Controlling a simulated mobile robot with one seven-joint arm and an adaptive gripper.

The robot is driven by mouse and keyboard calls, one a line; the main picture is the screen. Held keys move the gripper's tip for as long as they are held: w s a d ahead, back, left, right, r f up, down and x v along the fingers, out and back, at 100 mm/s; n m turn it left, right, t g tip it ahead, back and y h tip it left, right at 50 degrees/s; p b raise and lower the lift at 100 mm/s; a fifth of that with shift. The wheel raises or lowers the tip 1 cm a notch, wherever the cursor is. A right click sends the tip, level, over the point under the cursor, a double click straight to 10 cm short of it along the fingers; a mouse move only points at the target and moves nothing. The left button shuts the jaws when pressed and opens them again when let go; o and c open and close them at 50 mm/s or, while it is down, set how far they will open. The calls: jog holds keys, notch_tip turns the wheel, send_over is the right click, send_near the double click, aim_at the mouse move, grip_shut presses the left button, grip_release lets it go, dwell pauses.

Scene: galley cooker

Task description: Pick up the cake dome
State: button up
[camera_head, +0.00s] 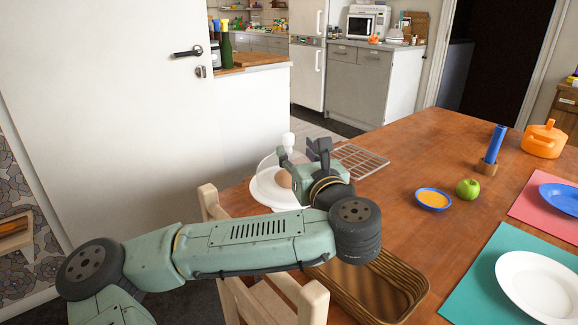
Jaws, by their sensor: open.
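The cake dome (266,164) is a clear cover with a white knob (288,139) on top. It stands over a white plate (268,194) at the table's left edge, with something brown under it. My gripper (303,152) is open, with its fingers pointing up and away from me, just right of the knob. It overlaps the dome in this view and hides its right side. I cannot tell whether a finger touches the dome or the knob.
A wire rack (362,161) lies behind my gripper. A brown basket (372,290) and wooden chairs (212,205) are near my arm. A blue bowl (433,199), green apple (468,189) and orange pot (544,140) stand to the right. The table's middle (440,150) is clear.

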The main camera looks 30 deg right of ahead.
aim_at(290, 139)
jog(key=p+x, duration=0.1)
jog(key=x, duration=0.6)
jog(key=shift+w+d+r+p, duration=0.15)
jog(key=shift+w+d+p, duration=0.05)
jog(key=shift+w+p, duration=0.1)
jog(key=shift+c, duration=0.3)
grip_shut()
